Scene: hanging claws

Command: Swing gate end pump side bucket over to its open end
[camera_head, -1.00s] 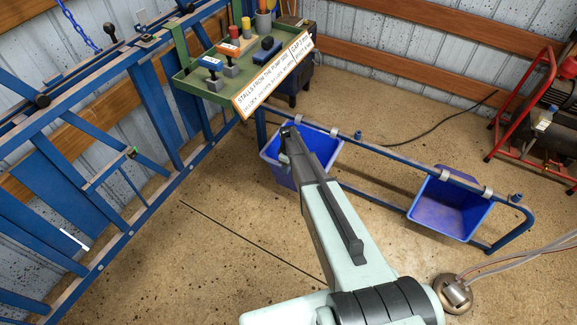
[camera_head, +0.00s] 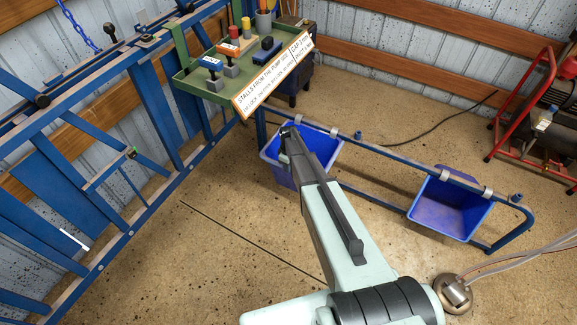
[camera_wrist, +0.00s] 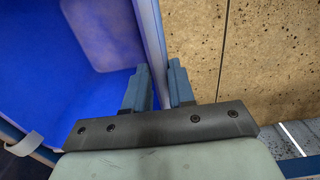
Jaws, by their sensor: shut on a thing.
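A blue bucket (camera_head: 325,148) hangs by hooks on a low blue rail (camera_head: 390,166), at the rail's end nearer the blue gate (camera_head: 100,180). My gripper (camera_head: 288,133) reaches down at this bucket's left side, and the arm hides part of it. In the wrist view, my gripper (camera_wrist: 160,88) is shut on the bucket's side wall (camera_wrist: 150,35), one finger inside and one outside. A second blue bucket (camera_head: 448,208) hangs near the rail's other end, closer to the red-framed pump (camera_head: 540,125).
Hoses (camera_head: 520,255) run from a round metal fitting (camera_head: 453,292) at lower right. Concrete floor is clear between the gate and my arm.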

